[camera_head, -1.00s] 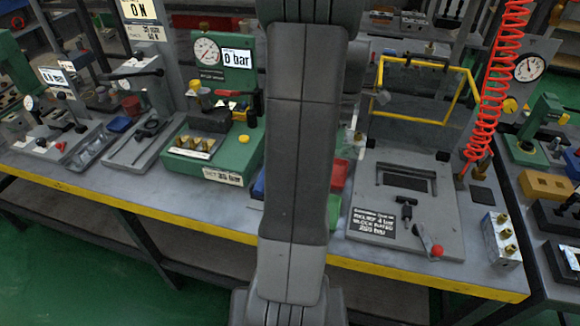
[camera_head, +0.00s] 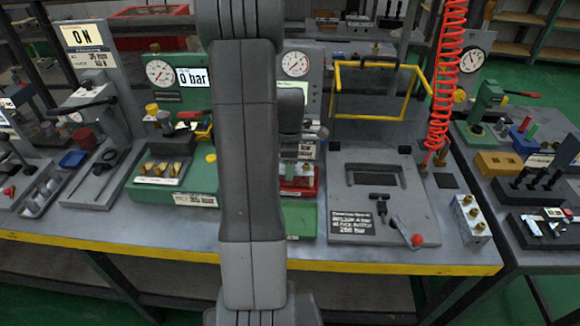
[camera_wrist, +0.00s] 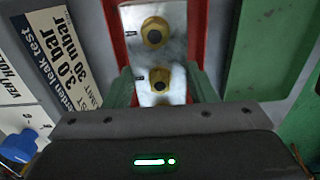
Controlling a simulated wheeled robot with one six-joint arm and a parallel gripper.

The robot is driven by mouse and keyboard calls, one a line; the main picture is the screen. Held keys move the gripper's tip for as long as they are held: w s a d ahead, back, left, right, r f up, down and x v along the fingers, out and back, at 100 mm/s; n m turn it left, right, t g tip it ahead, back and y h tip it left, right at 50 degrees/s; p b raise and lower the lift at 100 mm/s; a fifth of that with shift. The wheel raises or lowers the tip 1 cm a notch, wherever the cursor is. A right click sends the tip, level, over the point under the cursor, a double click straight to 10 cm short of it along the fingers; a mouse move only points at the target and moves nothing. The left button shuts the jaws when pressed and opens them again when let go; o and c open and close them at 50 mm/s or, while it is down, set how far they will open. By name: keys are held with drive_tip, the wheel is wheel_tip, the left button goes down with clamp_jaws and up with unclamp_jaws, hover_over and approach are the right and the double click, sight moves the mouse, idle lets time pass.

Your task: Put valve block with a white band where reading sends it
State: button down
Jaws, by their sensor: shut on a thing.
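In the wrist view, a silver valve block (camera_wrist: 152,20) with brass ports lies between the fingers of my gripper (camera_wrist: 160,88), which is shut on it. Red tray walls (camera_wrist: 108,22) show on both sides of the block; whether it touches the tray floor cannot be told. I see no white band on its visible face. In the head view my arm hides most of the gripper; the red tray (camera_head: 312,190) shows just right of the arm. Another silver block (camera_head: 470,222) with brass ports stands at the bench's right end.
A green tray (camera_head: 301,222) sits in front of the red one. A green test stand (camera_head: 195,100) reads 0 bar at left. A fixture with yellow guard (camera_head: 375,64) and red-knobbed lever (camera_head: 417,239) stands right. A red coiled hose (camera_head: 445,90) hangs beside it.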

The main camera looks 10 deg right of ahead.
drive_tip(key=shift+f, duration=0.35)
drive_tip(key=shift+f, duration=0.15)
drive_tip(key=c, duration=0.6)
unclamp_jaws()
wheel_tip(320, 180, up, 12)
drive_tip(key=shift+r, duration=0.15)
